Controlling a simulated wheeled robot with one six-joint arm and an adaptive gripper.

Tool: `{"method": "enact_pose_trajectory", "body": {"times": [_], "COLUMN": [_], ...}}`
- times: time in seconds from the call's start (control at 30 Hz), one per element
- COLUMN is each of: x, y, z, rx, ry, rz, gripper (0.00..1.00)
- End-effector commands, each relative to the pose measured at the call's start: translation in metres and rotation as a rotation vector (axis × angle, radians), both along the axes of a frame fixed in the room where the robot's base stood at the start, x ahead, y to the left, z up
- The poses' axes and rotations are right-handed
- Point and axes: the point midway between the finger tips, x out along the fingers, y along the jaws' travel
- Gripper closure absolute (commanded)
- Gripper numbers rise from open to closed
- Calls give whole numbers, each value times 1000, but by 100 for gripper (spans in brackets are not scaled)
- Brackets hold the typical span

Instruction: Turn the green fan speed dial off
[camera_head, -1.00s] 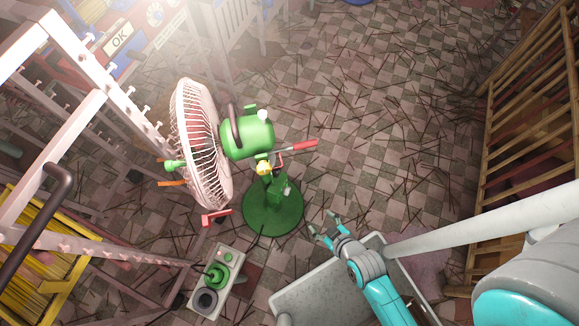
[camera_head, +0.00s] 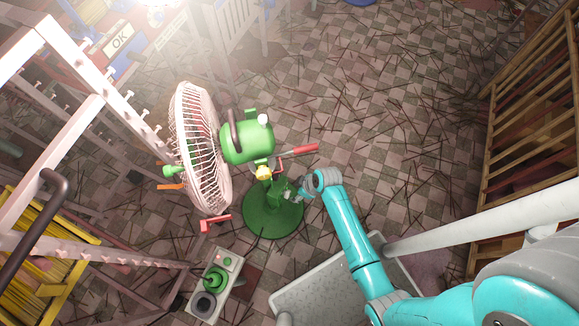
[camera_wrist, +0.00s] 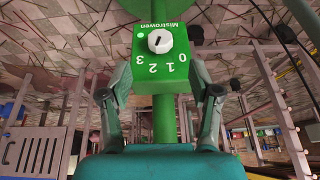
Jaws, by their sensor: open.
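The green fan (camera_head: 247,143) with a pale round cage (camera_head: 205,160) stands on a round green base (camera_head: 270,222). In the wrist view, its green control box (camera_wrist: 145,80) shows upside down, with a white dial (camera_wrist: 160,41) and the marks 0, 1, 2 and 3. A dark pointer line shows on the dial, but I cannot tell which mark it indicates. My gripper (camera_wrist: 159,95) is open and empty, its fingers apart to the left and right of the box. In the head view my gripper (camera_head: 290,191) is beside the fan's post, above the base; the dial is hidden there.
A red handle (camera_head: 300,149) sticks out from the fan post, just above my gripper in the picture. A grey box with a green knob (camera_head: 213,280) lies at lower left. A pale rack (camera_head: 90,110) stands left, a wooden rack (camera_head: 520,120) right. Thin sticks litter the floor.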

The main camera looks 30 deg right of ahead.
Motion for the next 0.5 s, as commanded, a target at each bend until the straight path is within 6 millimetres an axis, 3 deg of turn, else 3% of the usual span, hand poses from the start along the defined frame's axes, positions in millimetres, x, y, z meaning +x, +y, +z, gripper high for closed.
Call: {"method": "enact_pose_trajectory", "body": {"times": [0.3,0.5], "x": [16,23], "y": [13,19], "z": [-49,-71], "rx": [1,0], "ry": [1,0], "rz": [0,-1], "gripper": [37,37]}}
